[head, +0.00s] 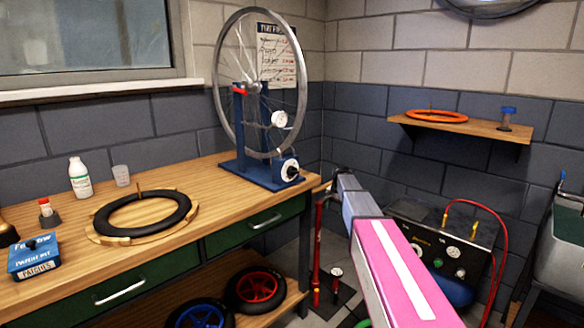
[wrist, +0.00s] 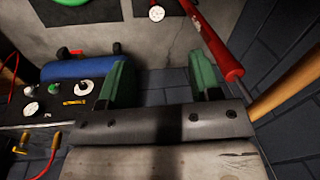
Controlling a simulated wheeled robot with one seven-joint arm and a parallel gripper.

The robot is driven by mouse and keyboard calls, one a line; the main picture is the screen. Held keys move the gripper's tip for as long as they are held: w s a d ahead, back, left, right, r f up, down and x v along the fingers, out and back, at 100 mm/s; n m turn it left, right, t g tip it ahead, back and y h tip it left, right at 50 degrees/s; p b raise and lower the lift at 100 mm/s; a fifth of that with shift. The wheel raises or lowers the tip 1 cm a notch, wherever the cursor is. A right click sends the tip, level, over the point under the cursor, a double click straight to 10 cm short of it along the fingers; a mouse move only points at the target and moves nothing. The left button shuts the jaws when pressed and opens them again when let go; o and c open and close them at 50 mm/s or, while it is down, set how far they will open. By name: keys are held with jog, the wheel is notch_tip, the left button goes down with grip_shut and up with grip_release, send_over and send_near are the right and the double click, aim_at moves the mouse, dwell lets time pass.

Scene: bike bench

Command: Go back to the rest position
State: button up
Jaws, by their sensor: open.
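My gripper (wrist: 163,76) shows in the wrist view with its two green fingers wide apart. Nothing is between them; only grey floor and wall tiles show there. In the head view my pink and grey arm reaches from the bottom right toward the right end of the workbench (head: 205,237). The fingers cannot be made out clearly in that view. The arm's far end appears near the bench corner, beside the red floor pump (head: 317,250). The pump also shows in the wrist view (wrist: 212,45), just right of the fingers.
A truing stand (head: 258,145) with a wheel stands at the bench's back right. A black tyre on a wooden ring (head: 100,236) lies further left. A compressor panel (head: 420,240) with a red hose stands right of my arm. A shelf (head: 480,135) holds an orange ring.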

jog(key=s+f+n, duration=0.2)
jog(key=s+f, duration=0.1)
jog(key=s, duration=0.9)
jog(key=s+f+n, duration=0.2)
jog(key=s+f, duration=0.2)
jog(key=s, duration=0.9)
jog(key=s+f+n+g+h, duration=0.1)
jog(key=s+f, duration=0.3)
jog(key=s, duration=0.8)
jog(key=shift+s+a+n, duration=0.3)
jog(key=shift+n, duration=0.5)
jog(key=shift+f, duration=0.1)
